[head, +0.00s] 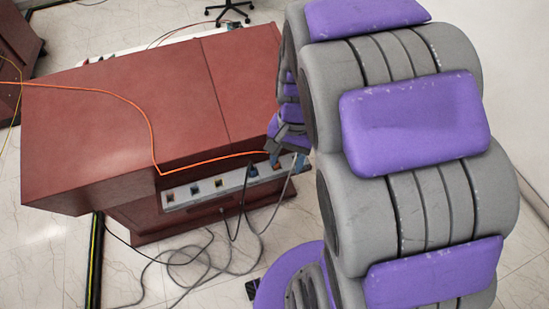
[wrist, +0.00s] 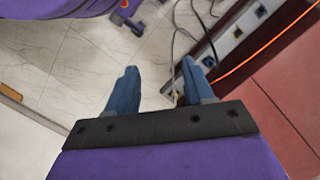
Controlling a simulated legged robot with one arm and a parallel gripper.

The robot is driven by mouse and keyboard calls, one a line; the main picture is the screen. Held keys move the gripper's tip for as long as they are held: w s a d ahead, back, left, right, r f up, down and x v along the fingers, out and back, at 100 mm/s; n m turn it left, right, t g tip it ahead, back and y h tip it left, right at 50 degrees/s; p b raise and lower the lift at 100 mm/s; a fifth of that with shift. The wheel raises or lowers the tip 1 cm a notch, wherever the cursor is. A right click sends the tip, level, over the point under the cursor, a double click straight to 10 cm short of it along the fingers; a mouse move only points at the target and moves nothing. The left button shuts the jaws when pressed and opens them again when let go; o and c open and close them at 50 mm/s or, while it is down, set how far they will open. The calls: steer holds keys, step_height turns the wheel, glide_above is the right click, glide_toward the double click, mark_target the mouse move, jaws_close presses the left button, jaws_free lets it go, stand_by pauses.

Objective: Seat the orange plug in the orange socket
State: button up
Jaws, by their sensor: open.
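My gripper (head: 275,152) is low beside the right end of the grey socket strip. In the wrist view its two blue fingers (wrist: 159,72) are apart, with nothing clearly held between them. The orange cable (head: 140,105) crosses the reddish-brown cabinet top, bends at the front edge and runs right to the gripper. In the wrist view the orange cable (wrist: 262,49) passes down toward the right finger. The orange plug cannot be made out; its cable end is hidden around the fingers. A small orange-tinted socket (head: 277,165) shows near the strip's right end, partly blocked by the gripper.
The socket strip (head: 207,195) has several sockets, one with a black plug (head: 252,172). Grey and black cables (head: 225,250) hang from it and loop on the pale tiled floor. The cabinet (head: 120,110) stands close to my arm.

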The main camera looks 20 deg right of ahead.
steer(key=w+d+f+m+y+p, duration=0.1)
steer(key=w+d+f+m+p, duration=0.1)
steer(key=w+d+f+m, duration=0.3)
steer(key=w+d+f+m+t+p, duration=0.1)
steer(key=w+f+m+p, duration=0.1)
steer(key=w+f, duration=0.35)
steer(key=w+d+f+m+y+p, duration=0.1)
steer(key=w+d+f+m+p, duration=0.15)
steer(key=w, duration=0.55)
steer(key=shift+m, duration=0.35)
steer(key=b+x, duration=0.1)
steer(key=x, duration=0.4)
steer(key=b+x, duration=0.1)
steer(key=x, duration=0.4)
steer(key=d+b+x, duration=0.1)
steer(key=x, duration=0.5)
steer(key=shift+w+f, duration=0.2)
steer(key=shift+f, duration=0.05)
steer(key=shift+a+f, duration=0.2)
steer(key=shift+f, duration=0.25)
steer(key=shift+c, duration=0.3)
jaws_close()
